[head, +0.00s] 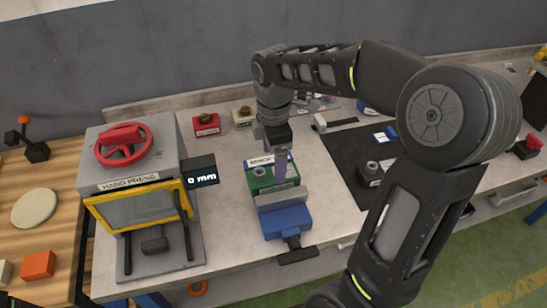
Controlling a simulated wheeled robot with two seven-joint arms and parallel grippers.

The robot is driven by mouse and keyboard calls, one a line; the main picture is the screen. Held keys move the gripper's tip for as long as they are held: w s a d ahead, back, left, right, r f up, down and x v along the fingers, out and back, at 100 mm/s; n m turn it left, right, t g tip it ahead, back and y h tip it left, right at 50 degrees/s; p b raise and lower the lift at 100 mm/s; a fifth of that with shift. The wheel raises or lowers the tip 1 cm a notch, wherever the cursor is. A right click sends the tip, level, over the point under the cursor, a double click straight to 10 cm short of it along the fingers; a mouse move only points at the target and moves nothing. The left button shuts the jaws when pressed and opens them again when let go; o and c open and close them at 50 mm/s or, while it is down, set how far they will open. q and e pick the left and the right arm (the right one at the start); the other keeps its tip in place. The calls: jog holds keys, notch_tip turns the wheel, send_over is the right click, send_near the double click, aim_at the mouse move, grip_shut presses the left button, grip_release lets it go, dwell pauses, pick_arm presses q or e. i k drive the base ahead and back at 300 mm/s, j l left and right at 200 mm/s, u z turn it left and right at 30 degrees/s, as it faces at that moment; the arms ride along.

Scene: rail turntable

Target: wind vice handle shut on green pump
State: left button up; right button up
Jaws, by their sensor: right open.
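A blue bench vice (288,222) with a grey jaw stands near the front edge of the workbench. Its dark handle (297,256) sticks out at the front on a short screw. The green pump (261,180), with a dark round top, sits behind the grey jaw. Whether the jaw touches it I cannot tell. My right gripper (281,168) points down over the pump and jaw area, behind the handle. Its jaws are open, and its fingers hide part of the pump. My left gripper is not in view.
A grey hand press (143,225) with a red wheel and a "0 mm" display stands left of the vice. Red (206,124) and cream (243,117) blocks stand behind. A dark mat (352,148) lies to the right.

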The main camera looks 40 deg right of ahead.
aim_at(296, 253)
jog(key=k, duration=1)
